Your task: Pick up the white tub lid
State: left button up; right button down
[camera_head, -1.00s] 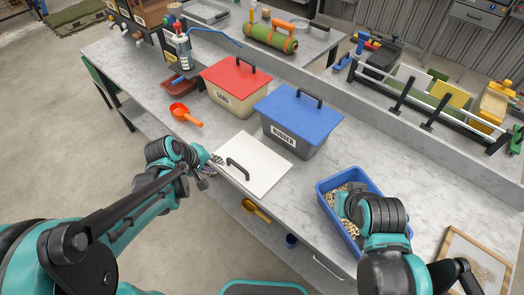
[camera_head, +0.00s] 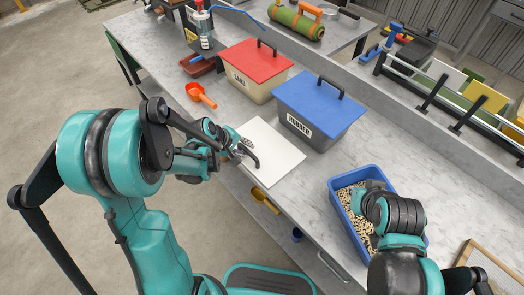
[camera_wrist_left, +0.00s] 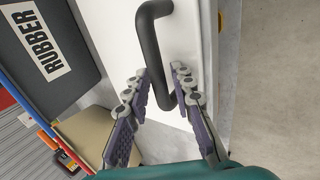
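The white tub lid (camera_head: 276,146) lies flat on the grey bench, in front of the blue-lidded RUBBER tub (camera_head: 318,112). Its black bar handle (camera_head: 249,155) stands up near the lid's front left edge. My left gripper (camera_head: 242,151) is at the handle. In the left wrist view the lid (camera_wrist_left: 196,42) lies below the open fingers (camera_wrist_left: 163,82), with the handle (camera_wrist_left: 149,45) reaching between them; a gap to the left finger shows. My right gripper is over the blue tray, its fingers hidden behind the wrist.
A red-lidded SAND tub (camera_head: 254,71) stands behind left, with an orange scoop (camera_head: 201,95) nearby. The blue tray (camera_head: 333,185) of granules is on the right. A yellow scoop (camera_head: 265,199) hangs at the bench front. Bare bench lies between the lid and the tray.

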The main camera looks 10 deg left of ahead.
pick_arm(q)
jog(key=shift+r, duration=0.1)
jog(key=shift+c, duration=0.4)
jog(key=shift+s, duration=0.1)
grip_shut()
notch_tip(320, 180, up, 10)
jog(key=p, duration=0.4)
